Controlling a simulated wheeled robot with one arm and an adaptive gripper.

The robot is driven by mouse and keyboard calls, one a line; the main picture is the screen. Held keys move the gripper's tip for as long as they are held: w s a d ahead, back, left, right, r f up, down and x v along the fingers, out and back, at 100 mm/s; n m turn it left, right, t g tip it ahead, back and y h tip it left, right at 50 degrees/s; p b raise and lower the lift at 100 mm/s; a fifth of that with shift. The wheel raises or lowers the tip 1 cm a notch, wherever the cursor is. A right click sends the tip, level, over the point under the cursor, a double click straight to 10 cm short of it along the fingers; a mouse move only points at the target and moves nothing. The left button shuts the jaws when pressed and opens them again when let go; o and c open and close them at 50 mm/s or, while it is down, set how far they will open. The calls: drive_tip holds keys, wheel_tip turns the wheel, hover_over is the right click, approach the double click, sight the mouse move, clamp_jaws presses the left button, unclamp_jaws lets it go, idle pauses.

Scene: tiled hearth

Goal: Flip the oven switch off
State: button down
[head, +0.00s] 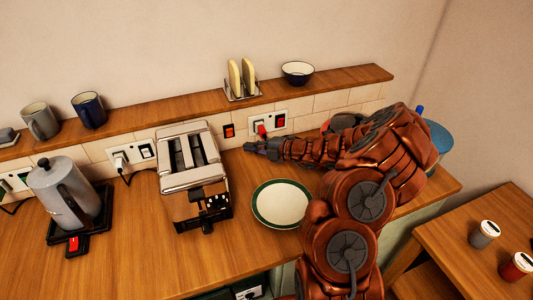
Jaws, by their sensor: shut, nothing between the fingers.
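A red switch (229,131) on a small plate is set in the tiled wall behind the toaster. My gripper (250,147) is shut and empty. It points left, in front of the tiled wall, a little below and to the right of the single red switch, and appears apart from it.
A toaster (189,168) stands left of my gripper, and a green-rimmed plate (281,204) lies below it. A kettle (66,193) is at the left. A wooden shelf (188,104) above holds mugs, a toast rack (242,82) and a bowl (298,72). Counter between kettle and toaster is clear.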

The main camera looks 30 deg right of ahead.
drive_tip(key=shift+f+b+v, duration=0.2)
drive_tip(key=shift+v, duration=0.7)
drive_tip(key=shift+f+b+v, duration=0.2)
drive_tip(key=shift+v, duration=0.75)
drive_tip(key=shift+f+b+v, duration=0.2)
drive_tip(key=shift+v, duration=0.7)
drive_tip(key=shift+s, duration=0.25)
